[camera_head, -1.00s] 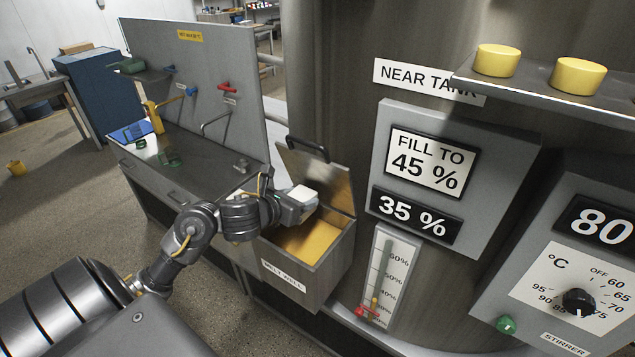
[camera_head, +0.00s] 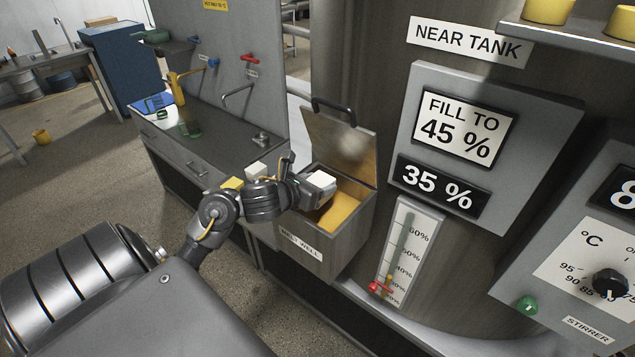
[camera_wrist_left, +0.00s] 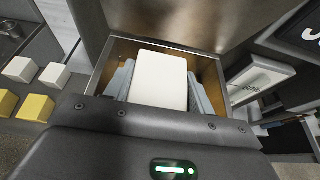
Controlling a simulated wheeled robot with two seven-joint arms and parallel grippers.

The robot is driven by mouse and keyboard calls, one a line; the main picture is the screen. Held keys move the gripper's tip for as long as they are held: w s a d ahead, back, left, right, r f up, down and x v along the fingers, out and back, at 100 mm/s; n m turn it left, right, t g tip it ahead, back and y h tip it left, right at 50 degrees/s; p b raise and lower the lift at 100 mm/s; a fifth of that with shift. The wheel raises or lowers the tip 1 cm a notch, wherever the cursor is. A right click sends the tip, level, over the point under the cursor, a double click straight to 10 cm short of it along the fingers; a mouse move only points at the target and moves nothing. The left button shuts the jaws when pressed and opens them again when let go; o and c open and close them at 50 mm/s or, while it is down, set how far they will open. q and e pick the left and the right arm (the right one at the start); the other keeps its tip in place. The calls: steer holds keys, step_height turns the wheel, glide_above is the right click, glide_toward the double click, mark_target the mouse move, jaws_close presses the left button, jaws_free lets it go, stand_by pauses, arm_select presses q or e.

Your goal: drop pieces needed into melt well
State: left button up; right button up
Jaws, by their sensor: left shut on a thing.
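My left gripper (camera_head: 318,188) is shut on a white block (camera_head: 321,179) at the melt well's opening. The left wrist view shows the white block (camera_wrist_left: 160,78) between the two grey fingers, with the well's walls around it. The melt well (camera_head: 310,252) is a grey box with its lid (camera_head: 341,146) raised and a yellow inside. Beside it on the bench are a white block (camera_head: 256,169) and a yellow block (camera_head: 232,184). The left wrist view shows white blocks (camera_wrist_left: 54,75) and yellow blocks (camera_wrist_left: 36,107) there. My right gripper is out of view.
The near tank panel reads "FILL TO 45 %" (camera_head: 459,127) and "35 %" (camera_head: 436,187). A level gauge (camera_head: 408,250) is right of the well. A stirrer panel (camera_head: 585,265) stands at the right. The grey bench (camera_head: 213,139) runs to the left, with taps above.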

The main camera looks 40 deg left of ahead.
arm_select(q)
steer(key=shift+w, duration=0.15)
steer(key=o, duration=1.2)
steer(key=shift+o, duration=0.2)
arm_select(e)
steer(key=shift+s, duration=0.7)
arm_select(q)
steer(key=shift+s, duration=0.25)
steer(key=p+v, duration=0.3)
steer(key=v, duration=0.6)
steer(key=shift+d+r, duration=0.1)
steer(key=shift+r, duration=0.1)
steer(key=shift+s+r+p, duration=0.2)
steer(key=shift+s+p, duration=0.5)
steer(key=shift+p, duration=0.05)
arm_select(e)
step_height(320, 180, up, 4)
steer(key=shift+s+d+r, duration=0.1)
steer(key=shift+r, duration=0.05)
